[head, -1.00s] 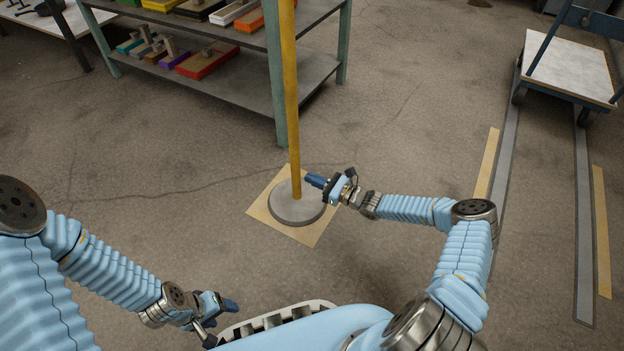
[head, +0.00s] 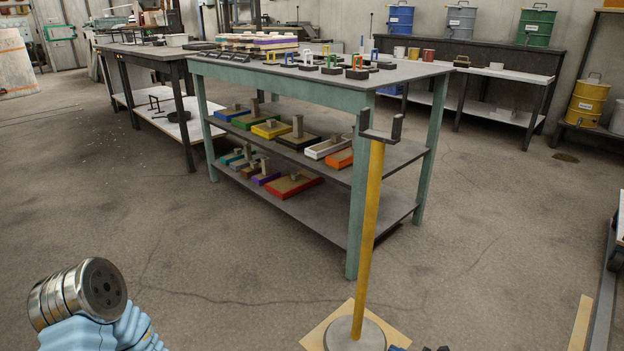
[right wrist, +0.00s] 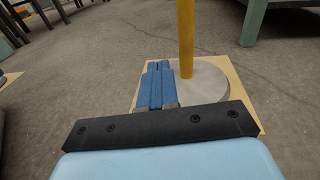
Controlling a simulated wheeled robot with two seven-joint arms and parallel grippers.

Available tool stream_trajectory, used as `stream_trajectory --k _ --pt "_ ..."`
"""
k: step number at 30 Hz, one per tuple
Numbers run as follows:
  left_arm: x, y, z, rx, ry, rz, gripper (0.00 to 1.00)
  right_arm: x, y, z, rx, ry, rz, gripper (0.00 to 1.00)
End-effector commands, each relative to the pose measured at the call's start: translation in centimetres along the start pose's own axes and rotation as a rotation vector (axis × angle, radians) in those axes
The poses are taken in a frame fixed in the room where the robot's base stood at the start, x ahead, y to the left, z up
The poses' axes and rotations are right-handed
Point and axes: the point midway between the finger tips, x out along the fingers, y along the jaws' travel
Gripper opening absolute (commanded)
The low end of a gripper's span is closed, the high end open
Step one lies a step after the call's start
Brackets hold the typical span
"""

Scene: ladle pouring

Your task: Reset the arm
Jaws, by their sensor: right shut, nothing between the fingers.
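My right gripper (right wrist: 158,66) shows in the right wrist view with its two blue fingers shut together and nothing between them. It is close to the round grey base (right wrist: 208,80) of a stand; I cannot tell if they touch. In the head view only a sliver of this gripper shows at the bottom edge. The stand's yellow pole (head: 371,210) rises upright to an empty dark fork (head: 380,130). My left gripper is out of view; only part of my left arm shows at the lower left.
A green-legged workbench (head: 355,225) stands behind the pole, with colored trays on its shelves and small items on top. A dark-legged table (head: 185,115) is to its left. Drums (head: 585,102) stand at the back right.

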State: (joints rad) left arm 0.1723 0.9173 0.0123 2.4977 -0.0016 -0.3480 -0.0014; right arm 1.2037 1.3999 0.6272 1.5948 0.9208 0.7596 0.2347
Motion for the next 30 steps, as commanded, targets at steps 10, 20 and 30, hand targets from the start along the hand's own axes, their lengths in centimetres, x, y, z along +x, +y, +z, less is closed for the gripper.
stream_trajectory --k 10,20,30 --pt "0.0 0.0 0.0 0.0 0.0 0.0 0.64 1.3 22.9 -3.4 -0.777 0.495 0.9 0.0" --pt "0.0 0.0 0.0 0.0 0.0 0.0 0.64 -3.8 26.3 -0.3 -1.579 0.518 1.262 0.0" --pt "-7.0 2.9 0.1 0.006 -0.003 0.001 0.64 -4.5 26.5 8.0 -1.689 0.49 1.284 0.0"
